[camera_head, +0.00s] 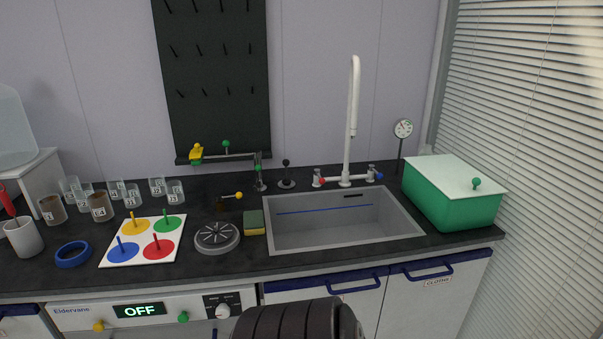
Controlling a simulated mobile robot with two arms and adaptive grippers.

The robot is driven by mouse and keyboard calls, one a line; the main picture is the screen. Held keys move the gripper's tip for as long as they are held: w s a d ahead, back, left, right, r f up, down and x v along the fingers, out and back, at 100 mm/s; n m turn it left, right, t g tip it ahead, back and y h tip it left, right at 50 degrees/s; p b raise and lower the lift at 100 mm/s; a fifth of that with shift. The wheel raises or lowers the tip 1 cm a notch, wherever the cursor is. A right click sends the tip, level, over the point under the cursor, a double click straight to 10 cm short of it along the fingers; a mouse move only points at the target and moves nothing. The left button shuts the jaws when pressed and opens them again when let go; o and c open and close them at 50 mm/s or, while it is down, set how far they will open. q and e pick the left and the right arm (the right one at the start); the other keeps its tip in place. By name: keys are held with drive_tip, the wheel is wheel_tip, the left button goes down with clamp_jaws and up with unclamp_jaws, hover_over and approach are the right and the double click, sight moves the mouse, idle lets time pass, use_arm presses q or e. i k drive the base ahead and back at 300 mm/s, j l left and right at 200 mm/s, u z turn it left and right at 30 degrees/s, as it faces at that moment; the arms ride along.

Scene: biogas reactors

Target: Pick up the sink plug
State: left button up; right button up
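A small black disc with an upright post and ball knob (286,176) stands on the dark counter behind the sink's back left corner. It looks like the sink plug. The grey rectangular sink (340,232) is set into the counter, and its basin looks empty apart from a blue line along the back wall. Neither of my grippers shows. A dark ribbed part, probably of my own arm, comes up at the bottom middle and hides some of the cabinet front.
A white tap (350,125) stands behind the sink, right of the black disc. A yellow-green sponge (254,222) and a round grey slotted disc (217,237) lie left of the sink. A green box (452,205) stands right. Several glass beakers (132,196) crowd the left counter.

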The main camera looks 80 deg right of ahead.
sight(286, 182)
drive_tip(key=z, duration=2.65)
drive_tip(key=i+l+z, duration=0.1)
drive_tip(key=i+z, duration=0.35)
